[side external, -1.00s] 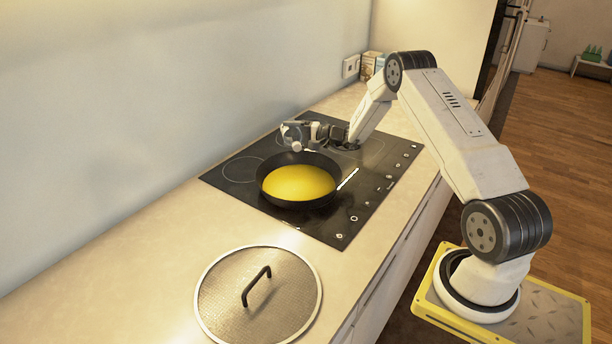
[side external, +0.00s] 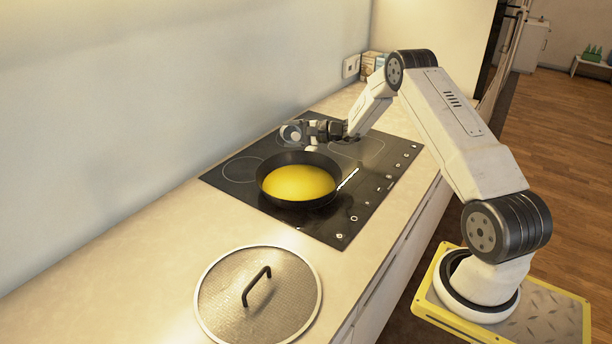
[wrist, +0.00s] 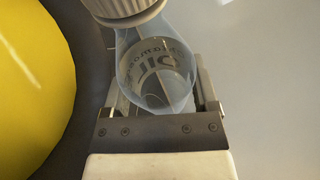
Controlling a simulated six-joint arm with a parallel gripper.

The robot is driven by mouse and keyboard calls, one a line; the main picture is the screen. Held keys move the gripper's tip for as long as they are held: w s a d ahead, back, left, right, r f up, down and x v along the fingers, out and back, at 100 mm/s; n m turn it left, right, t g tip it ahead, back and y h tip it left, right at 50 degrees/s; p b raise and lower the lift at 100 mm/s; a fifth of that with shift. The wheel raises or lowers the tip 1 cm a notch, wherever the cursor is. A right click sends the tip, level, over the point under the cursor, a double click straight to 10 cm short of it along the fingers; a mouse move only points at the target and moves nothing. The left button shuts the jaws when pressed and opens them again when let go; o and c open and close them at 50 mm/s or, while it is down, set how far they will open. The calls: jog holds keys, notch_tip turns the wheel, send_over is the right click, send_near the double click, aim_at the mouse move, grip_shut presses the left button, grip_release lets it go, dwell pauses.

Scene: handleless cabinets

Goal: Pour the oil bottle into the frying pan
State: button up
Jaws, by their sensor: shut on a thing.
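The clear oil bottle (wrist: 155,75), with "OIL" lettering and a pale ribbed cap or base (wrist: 122,8) at its end, is between my gripper's (wrist: 160,95) fingers. In the side view the bottle (side external: 292,133) is small and seen nearly end-on, at the tip of my gripper (side external: 312,131), above the pan's far edge. The black frying pan (side external: 300,158) sits on the hob and holds a yellow layer (side external: 300,183). In the wrist view the yellow (wrist: 28,85) lies left of the bottle. I cannot see any stream from the bottle.
The black hob (side external: 335,232) is set in a pale counter (side external: 160,250). A round lid (side external: 225,300) with a dark handle lies in front of it. A wall with a socket (side external: 350,66) runs along the left. Small boxes (side external: 369,64) stand at the back.

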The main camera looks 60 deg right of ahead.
aim_at(292, 126)
jog(key=shift+s+a+m, duration=0.1)
jog(key=shift+m, duration=0.3)
jog(key=shift+s+a+r+m+g, duration=0.2)
jog(key=shift+s+r+m+g, duration=0.1)
jog(key=shift+m+g, duration=0.15)
jog(key=shift+s+a+r+m+g, duration=0.15)
jog(key=shift+r+m, duration=0.2)
jog(key=shift+r, duration=0.15)
jog(key=shift+s+a+r+m+g, duration=0.15)
jog(key=shift+r+m, duration=0.15)
jog(key=shift+r, duration=0.15)
jog(key=shift+s+a+r+m+g+y, duration=0.15)
jog(key=shift+m+g+y, duration=0.1)
jog(key=shift+m, duration=0.15)
jog(key=shift+a+r+m+g+y, duration=0.1)
jog(key=shift+r+m+g+y, duration=0.1)
jog(key=shift+m, duration=0.2)
jog(key=shift+d+m+g+y, duration=0.2)
jog(key=shift+m+g+y, duration=0.15)
jog(key=shift+m+g, duration=0.6)
jog(key=shift+w+f+m+g+y, duration=0.1)
jog(key=shift+m+g+y, duration=0.15)
jog(key=shift+m, duration=0.45)
jog(key=shift+w+f+m+g+y, duration=0.1)
jog(key=shift+m+g+y, duration=0.15)
jog(key=shift+m, duration=0.4)
